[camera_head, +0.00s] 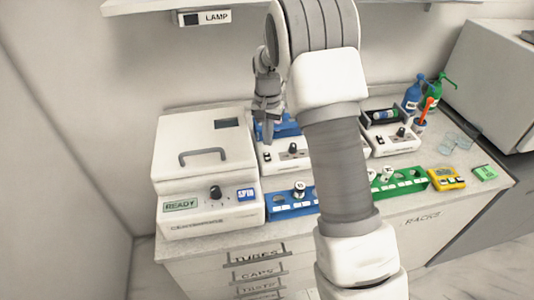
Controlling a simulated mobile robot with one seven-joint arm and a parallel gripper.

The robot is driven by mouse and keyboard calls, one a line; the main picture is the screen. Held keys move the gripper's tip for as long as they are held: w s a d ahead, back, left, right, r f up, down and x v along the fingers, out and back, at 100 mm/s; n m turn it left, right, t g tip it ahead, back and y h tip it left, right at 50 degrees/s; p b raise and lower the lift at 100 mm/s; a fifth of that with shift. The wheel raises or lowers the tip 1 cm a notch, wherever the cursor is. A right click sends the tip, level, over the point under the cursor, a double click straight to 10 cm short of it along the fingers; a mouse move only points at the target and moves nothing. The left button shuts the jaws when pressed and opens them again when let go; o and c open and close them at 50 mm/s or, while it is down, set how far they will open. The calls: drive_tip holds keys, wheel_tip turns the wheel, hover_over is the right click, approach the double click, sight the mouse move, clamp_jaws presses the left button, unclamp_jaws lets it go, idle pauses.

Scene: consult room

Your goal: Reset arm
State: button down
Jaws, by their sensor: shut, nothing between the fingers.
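My gripper (268,130) shows in the head view, left of my raised arm. It points down with its fingers shut and nothing between them. It is above the back part of the counter, in front of a blue item and a white device (272,163), part of which it hides. My arm rises from the bottom right, bends at the top and hides the middle of the counter.
A white centrifuge (205,150) with a READY display stands at left. A blue rack (290,208) and a green rack (410,187) lie along the front. Blue (412,95) and green (434,92) bottles stand at back right.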

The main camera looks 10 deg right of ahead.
drive_tip(key=shift+r, duration=0.5)
drive_tip(key=s+r+n+t, duration=0.2)
drive_tip(key=s+r, duration=1)
drive_tip(key=r, duration=0.4)
drive_tip(key=s+r+n+t, duration=0.1)
drive_tip(key=s+r+n, duration=0.1)
drive_tip(key=s, duration=0.8)
drive_tip(key=s+r+n+t, duration=0.2)
drive_tip(key=s, duration=0.7)
drive_tip(key=shift+s+t, duration=0.3)
drive_tip(key=shift+s, duration=0.05)
drive_tip(key=shift+w+d, duration=0.1)
